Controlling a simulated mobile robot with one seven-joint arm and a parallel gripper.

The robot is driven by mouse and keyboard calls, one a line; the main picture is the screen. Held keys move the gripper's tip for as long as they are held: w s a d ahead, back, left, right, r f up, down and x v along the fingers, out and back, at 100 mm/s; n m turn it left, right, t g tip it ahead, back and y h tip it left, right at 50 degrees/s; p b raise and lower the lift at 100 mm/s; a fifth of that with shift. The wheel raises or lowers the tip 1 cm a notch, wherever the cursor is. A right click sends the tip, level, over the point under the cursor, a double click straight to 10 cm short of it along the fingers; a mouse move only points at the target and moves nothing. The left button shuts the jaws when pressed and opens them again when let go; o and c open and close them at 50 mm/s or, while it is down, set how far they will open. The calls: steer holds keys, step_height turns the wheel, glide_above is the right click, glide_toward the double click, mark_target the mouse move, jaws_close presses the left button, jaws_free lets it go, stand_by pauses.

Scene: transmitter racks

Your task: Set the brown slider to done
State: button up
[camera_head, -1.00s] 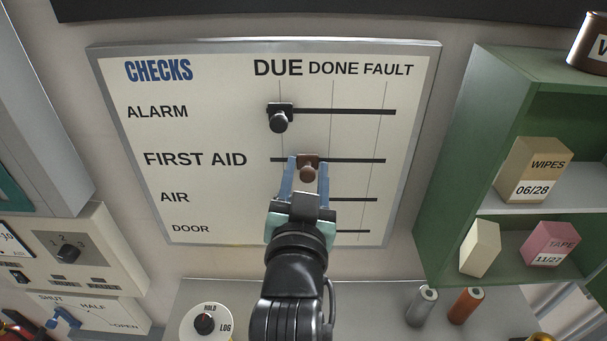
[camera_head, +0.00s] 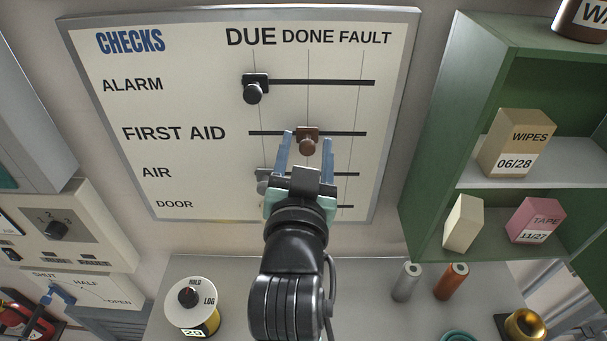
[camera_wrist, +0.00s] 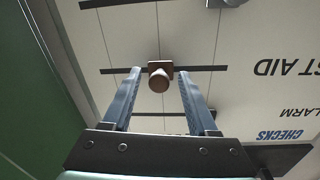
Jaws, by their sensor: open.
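The brown slider (camera_head: 307,145) sits on the FIRST AID track of the white CHECKS board (camera_head: 220,190). It is at the thin vertical line under DONE, midway along the track. In the wrist view the brown slider (camera_wrist: 158,83) has that line running behind it. My gripper (camera_head: 307,138) is open, with one blue finger on each side of the knob. In the wrist view my gripper (camera_wrist: 159,73) shows a clear gap between each finger and the slider.
A black slider (camera_head: 254,90) is at DUE on the ALARM track above. A grey slider (camera_head: 263,184) on the AIR track is partly hidden by my gripper. A green shelf (camera_head: 425,170) with boxes stands to the right.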

steer(key=s+p, duration=0.3)
steer(key=s, duration=0.9)
steer(key=shift+s+a, duration=0.2)
steer(key=shift+a, duration=0.05)
steer(key=shift+w, duration=0.1)
step_height(320, 180, up, 26)
steer(key=s+n+t+y+b, duration=0.1)
steer(key=s+n+t+b, duration=0.1)
steer(key=t+b, duration=0.7)
steer(key=shift+s+d+n+b, duration=0.25)
steer(key=shift+d+n+b, duration=0.05)
steer(key=shift+d+b, duration=0.1)
